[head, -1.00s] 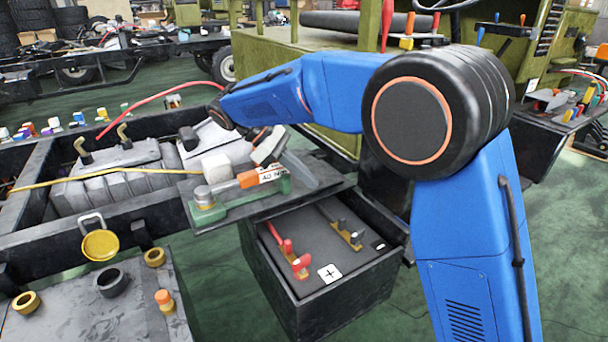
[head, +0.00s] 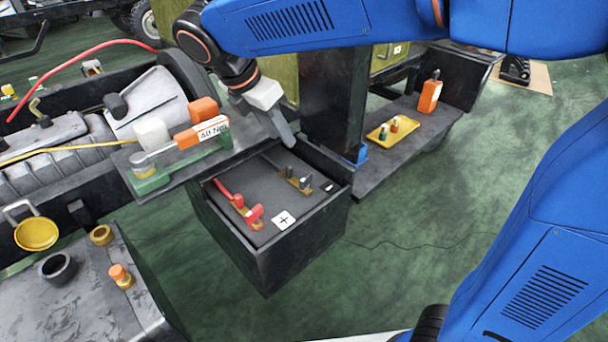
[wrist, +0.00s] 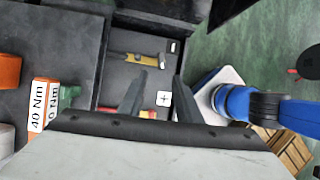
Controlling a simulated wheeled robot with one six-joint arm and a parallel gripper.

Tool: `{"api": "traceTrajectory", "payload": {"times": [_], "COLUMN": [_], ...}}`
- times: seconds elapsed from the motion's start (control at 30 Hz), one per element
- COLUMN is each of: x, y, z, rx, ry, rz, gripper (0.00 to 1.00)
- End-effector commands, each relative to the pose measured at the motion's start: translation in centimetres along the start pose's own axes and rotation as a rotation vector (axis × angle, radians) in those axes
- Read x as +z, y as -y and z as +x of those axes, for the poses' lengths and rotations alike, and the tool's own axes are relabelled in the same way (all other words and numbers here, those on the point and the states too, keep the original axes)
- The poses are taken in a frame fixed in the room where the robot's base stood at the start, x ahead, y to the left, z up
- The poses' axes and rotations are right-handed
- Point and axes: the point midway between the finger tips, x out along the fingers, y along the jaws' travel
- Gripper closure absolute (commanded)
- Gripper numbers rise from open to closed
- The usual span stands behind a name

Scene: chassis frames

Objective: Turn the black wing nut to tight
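The black wing nut (head: 305,183) is a small dark piece on the brass clamp of the black cable, on top of the dark box. The brass clamp (wrist: 142,59) also shows in the wrist view, but the nut's wing angle is too small to tell. My gripper (head: 289,140) is above the box's back edge, pointing down, apart from the nut. In the wrist view my gripper (wrist: 160,76) has two separated fingers with nothing between them. The fingers partly hide the red clamp there.
A red clamp (head: 254,215) and a white plus label (head: 284,220) are on the same box top. An orange-handled torque wrench (head: 190,137) marked 40 Nm lies on a green stand left of the box. A dark post (head: 333,100) stands close behind right.

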Motion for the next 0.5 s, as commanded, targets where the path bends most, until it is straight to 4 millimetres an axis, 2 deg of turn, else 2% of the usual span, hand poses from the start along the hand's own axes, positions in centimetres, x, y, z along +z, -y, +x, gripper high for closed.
{"api": "traceTrajectory", "payload": {"times": [0.03, 0.2, 0.37, 0.5], "x": [0.1, 0.0, -0.1, -0.2], "y": [0.9, 2.6, 3.1, 3.0], "z": [-0.1, -0.1, 0.1, 1.0], "rx": [0.032, 0.107, 0.135, 0.135], "ry": [-0.009, -0.026, -0.031, -0.031], "rz": [-0.035, -0.137, -0.173, -0.177], "gripper": [0.69, 0.69, 0.69, 0.69]}}
